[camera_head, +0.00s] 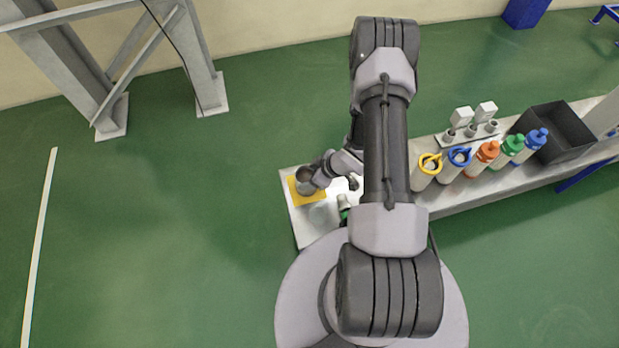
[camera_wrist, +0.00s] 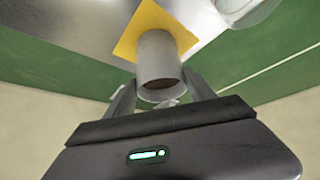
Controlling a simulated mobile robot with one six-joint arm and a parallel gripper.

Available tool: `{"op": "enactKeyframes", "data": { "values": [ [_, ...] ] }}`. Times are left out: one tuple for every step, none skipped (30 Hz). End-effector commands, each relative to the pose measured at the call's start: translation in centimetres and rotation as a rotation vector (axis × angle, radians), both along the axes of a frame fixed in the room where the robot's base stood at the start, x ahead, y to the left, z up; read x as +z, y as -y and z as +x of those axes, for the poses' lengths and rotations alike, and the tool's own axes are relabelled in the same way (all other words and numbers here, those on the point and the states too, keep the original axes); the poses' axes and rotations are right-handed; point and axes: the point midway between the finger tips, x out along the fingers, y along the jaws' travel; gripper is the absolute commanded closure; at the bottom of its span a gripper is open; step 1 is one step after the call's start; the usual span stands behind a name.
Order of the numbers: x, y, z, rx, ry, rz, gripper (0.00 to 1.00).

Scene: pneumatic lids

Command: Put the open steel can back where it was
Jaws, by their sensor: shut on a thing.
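The open steel can (camera_head: 305,184) is a grey cylinder, at the yellow square (camera_head: 316,197) on the left end of the bench in the head view. My gripper (camera_head: 314,178) reaches it from the right. In the wrist view my gripper (camera_wrist: 160,97) has one finger on each side of the can (camera_wrist: 158,58) and is shut on it. The can's open mouth with a dark brownish inside faces the camera. The yellow square (camera_wrist: 133,38) shows behind its far end. I cannot tell whether the can touches the square.
The long bench (camera_head: 448,205) runs to the right. On it stand bottles with yellow, blue, orange (camera_head: 487,153) and green caps, a small rack (camera_head: 468,133) and a black bin (camera_head: 566,130). A green-topped item (camera_head: 343,205) stands near my arm. Green floor lies left of the bench.

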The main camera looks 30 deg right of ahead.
Motion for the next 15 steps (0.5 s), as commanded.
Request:
{"op": "enactKeyframes", "data": {
  "values": [
    [0.17, 0.01, 0.01, 0.000, 0.000, 0.000, 1.00],
    [0.19, 0.01, 0.01, 0.000, 0.000, 0.000, 1.00],
    [0.18, 0.01, 0.01, 0.000, 0.000, 0.000, 1.00],
    [0.11, 0.01, 0.01, 0.000, 0.000, 0.000, 1.00],
    [0.00, 0.01, 0.01, 0.000, 0.000, 0.000, 1.00],
    [-0.16, 0.01, 0.01, 0.000, 0.000, 0.000, 1.00],
    [-0.07, 0.01, 0.01, -0.001, 0.000, 0.000, 0.31],
    [-0.04, 0.01, 0.01, -0.001, 0.000, 0.000, 0.25],
    [-0.02, 0.01, 0.01, -0.001, 0.000, 0.000, 0.18],
    [-0.01, 0.01, 0.01, -0.001, 0.000, 0.000, 0.15],
    [-0.01, 0.01, 0.01, -0.001, 0.000, 0.000, 0.15],
    [-0.01, 0.01, 0.01, -0.001, 0.000, 0.000, 0.15],
    [-0.01, 0.01, 0.01, -0.001, 0.000, 0.000, 0.15],
    [-0.01, 0.01, 0.02, -0.001, 0.000, 0.000, 0.15],
    [-0.01, 0.01, 0.01, -0.001, 0.000, 0.000, 0.15]
  ]
}}
